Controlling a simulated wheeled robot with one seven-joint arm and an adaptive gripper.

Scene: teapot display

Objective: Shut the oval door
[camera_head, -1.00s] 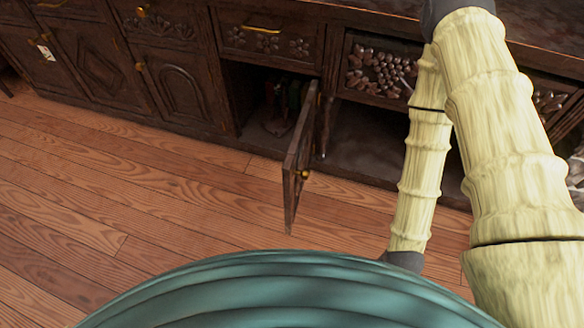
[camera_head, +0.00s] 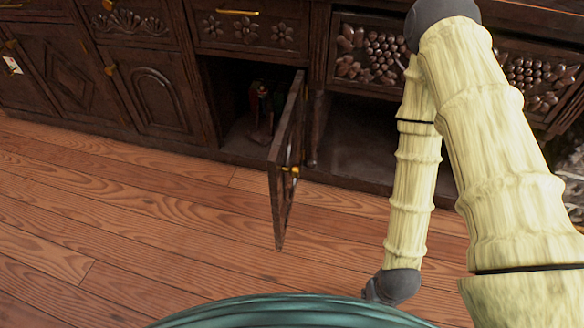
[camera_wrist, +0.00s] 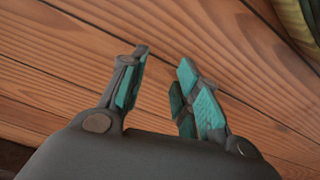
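A dark wooden cabinet door (camera_head: 286,158) stands swung open, almost edge-on in the head view, with a small brass knob on its face. Its panel shape is hard to make out at this angle. Its open compartment (camera_head: 230,110) is to its left, with dark reddish and green objects inside. A shut door with an arched, oval-like panel (camera_head: 155,100) is further left. My gripper (camera_wrist: 163,72) shows in the wrist view, fingers apart and empty above the floorboards. In the head view my arm hangs right of the open door, apart from it; the gripper's fingers are not visible there.
The wooden floor (camera_head: 150,225) is clear in front of the cabinet. A drawer with carved flowers (camera_head: 247,32) is above the open compartment. An open dark recess (camera_head: 362,135) lies right of the door, partly behind my arm.

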